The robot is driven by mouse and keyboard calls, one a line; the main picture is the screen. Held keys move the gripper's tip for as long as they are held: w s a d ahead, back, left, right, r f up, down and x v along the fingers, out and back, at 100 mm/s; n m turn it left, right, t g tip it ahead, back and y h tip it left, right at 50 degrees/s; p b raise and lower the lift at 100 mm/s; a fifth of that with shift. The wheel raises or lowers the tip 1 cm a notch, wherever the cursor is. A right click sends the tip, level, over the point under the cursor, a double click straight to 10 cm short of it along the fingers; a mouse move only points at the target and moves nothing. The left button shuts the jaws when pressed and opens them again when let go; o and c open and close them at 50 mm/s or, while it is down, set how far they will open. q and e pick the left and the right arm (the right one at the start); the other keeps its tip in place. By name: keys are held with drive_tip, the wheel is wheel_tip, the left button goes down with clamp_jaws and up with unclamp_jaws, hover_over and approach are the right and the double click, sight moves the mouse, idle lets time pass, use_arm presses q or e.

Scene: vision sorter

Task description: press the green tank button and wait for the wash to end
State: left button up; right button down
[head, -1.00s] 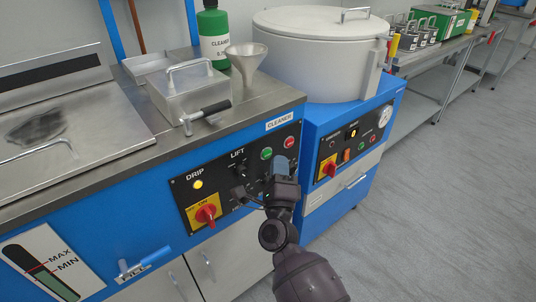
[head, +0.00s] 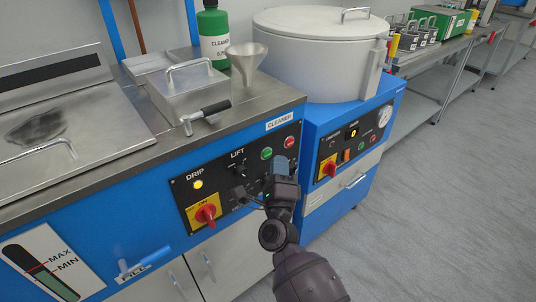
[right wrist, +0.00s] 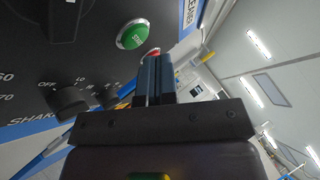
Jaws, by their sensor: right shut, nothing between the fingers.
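The green button (head: 266,153) is on the black control panel (head: 225,190) of the blue cleaner tank. It also shows in the right wrist view (right wrist: 133,34), with white lettering on it. A red button (head: 290,142) sits to its right, and in the right wrist view the red button (right wrist: 152,52) is partly hidden behind my fingers. My right gripper (head: 282,166) is shut and empty, in front of the panel just below the two buttons. Its closed fingers (right wrist: 156,80) point toward the panel beside the green button. I cannot tell whether they touch anything. My left gripper is not in view.
A lit yellow drip lamp (head: 198,185) and a red switch (head: 206,213) are on the panel's left. On the steel top (head: 150,112) stand a lidded metal box (head: 188,92), a funnel (head: 246,62) and a green bottle (head: 212,30). A round white vessel (head: 318,55) stands to the right.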

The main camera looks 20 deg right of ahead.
drive_tip(key=shift+w, duration=0.1)
drive_tip(key=shift+w+a, duration=0.2)
drive_tip(key=shift+w, duration=0.1)
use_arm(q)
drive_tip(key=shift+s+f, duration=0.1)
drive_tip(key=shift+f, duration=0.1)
use_arm(e)
drive_tip(key=shift+w+a, duration=0.1)
drive_tip(key=shift+w, duration=0.3)
idle(0.7)
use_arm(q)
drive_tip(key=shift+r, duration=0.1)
use_arm(e)
drive_tip(key=shift+s, duration=0.15)
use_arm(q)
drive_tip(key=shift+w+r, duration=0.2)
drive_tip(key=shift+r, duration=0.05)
use_arm(e)
drive_tip(key=shift+s+d, duration=0.25)
drive_tip(key=shift+s, duration=0.4)
